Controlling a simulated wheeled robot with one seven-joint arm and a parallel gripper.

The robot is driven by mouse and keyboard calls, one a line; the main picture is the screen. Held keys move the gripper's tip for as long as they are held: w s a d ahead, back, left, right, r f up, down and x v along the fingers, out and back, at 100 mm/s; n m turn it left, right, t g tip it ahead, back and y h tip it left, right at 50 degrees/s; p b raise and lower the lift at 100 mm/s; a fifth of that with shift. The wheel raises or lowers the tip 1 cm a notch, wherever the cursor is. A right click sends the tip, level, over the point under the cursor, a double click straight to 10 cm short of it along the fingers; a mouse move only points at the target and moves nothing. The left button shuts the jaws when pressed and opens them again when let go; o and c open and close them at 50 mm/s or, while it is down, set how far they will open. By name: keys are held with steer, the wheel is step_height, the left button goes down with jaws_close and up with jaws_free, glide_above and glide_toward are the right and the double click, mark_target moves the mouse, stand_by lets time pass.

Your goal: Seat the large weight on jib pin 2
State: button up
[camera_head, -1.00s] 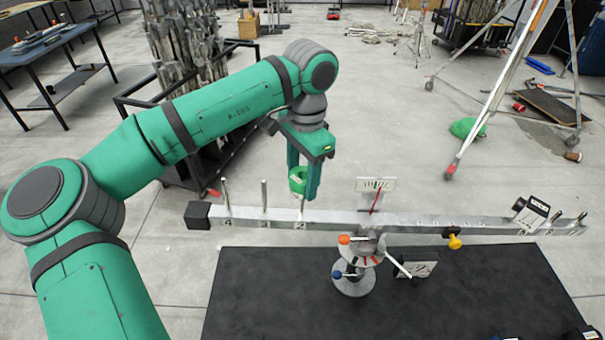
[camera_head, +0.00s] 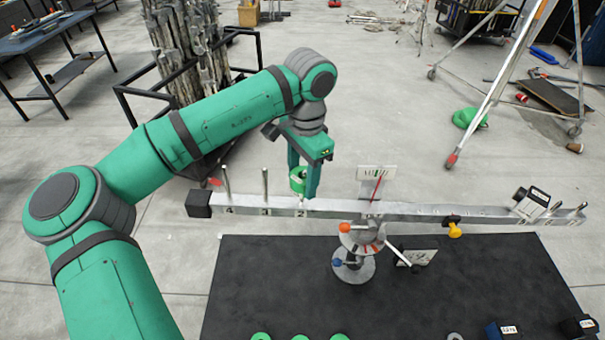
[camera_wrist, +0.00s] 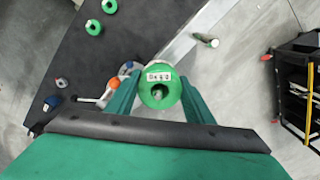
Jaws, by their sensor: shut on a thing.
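My gripper (camera_head: 304,191) is shut on a green ring-shaped weight (camera_head: 297,180) with a white label. It holds the weight above the left part of the grey jib beam (camera_head: 390,209). A short length of pin (camera_head: 300,205) shows between the weight and the beam. In the wrist view the weight (camera_wrist: 160,75) sits between the fingers, and a pin end appears in its hole. Whether the pin has entered the hole is not certain. Two bare upright pins (camera_head: 265,181) stand farther left on the beam. The pin numbers are too small to read surely.
The beam rests on a central stand (camera_head: 354,266) on a black table (camera_head: 470,290). A yellow knob (camera_head: 454,230) hangs under the beam. More green rings (camera_head: 300,337) lie at the table's front edge.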

mark_target(301, 203)
steer(key=shift+a+f, duration=0.1)
steer(key=shift+f, duration=2.55)
steer(key=shift+f, duration=0.15)
steer(key=o, duration=1.4)
steer(key=shift+c, duration=0.2)
steer(key=r, duration=1)
steer(key=shift+d+r, duration=0.25)
steer(key=shift+r, duration=0.15)
